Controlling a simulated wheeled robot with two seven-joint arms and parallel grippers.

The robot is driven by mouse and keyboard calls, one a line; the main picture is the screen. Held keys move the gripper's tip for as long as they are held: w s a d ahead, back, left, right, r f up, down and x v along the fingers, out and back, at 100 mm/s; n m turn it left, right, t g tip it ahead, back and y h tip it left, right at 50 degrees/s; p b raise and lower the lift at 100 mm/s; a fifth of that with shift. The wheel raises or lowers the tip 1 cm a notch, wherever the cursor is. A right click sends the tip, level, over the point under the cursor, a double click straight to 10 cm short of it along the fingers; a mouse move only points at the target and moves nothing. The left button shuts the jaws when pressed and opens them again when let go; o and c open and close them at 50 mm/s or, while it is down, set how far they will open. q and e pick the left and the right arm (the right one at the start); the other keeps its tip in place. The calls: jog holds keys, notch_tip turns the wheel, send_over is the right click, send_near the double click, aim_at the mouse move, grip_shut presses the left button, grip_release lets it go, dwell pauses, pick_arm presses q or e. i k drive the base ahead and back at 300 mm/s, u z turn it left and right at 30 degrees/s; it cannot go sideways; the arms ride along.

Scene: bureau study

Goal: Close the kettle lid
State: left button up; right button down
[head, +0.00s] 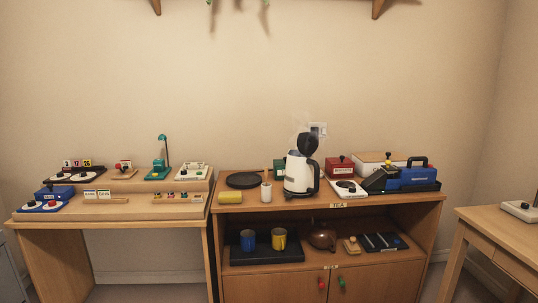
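The white kettle (299,174) stands upright on top of the tea cabinet, with a dark handle on its right side. Its black lid (308,143) is open and tilted up above the body. Faint steam rises around the lid. Neither of my grippers shows in the head view.
A white cup (266,192), a yellow item (230,197) and a round black tray (243,180) lie left of the kettle. A red box (340,167) and a blue device (412,176) crowd its right. The wooden cabinet (293,285) has an open shelf below.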

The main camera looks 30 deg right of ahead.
aim_at(311, 148)
jog(key=z, duration=1.3)
jog(key=i, duration=1.15)
jog(key=z, duration=0.05)
